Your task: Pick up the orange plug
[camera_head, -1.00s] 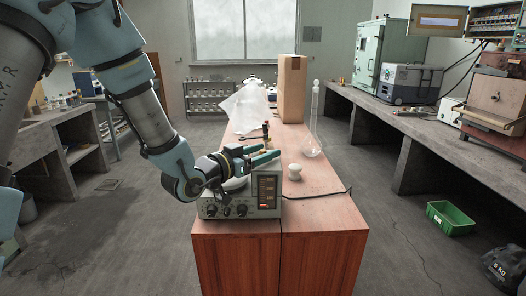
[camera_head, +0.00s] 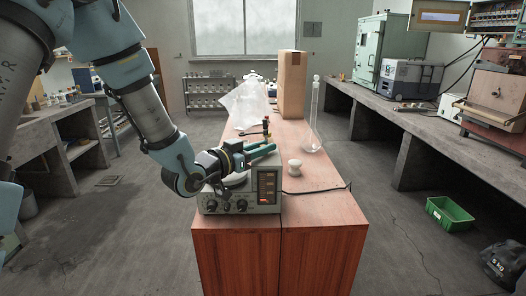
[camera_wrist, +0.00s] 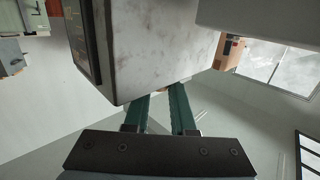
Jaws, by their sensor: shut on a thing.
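My gripper (camera_head: 272,150) is above the grey instrument (camera_head: 240,203) on the bench, its two green fingers pointing right. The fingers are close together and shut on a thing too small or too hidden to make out. I cannot clearly see the orange plug in either view. In the wrist view the fingers (camera_wrist: 167,100) run up behind a pale box-shaped body with a dark panel (camera_wrist: 82,40), which hides their tips.
A cardboard box (camera_head: 293,85) and a crumpled clear sheet (camera_head: 245,102) are farther back. A dark cable (camera_head: 320,190) crosses the bench. The bench's front right is clear.

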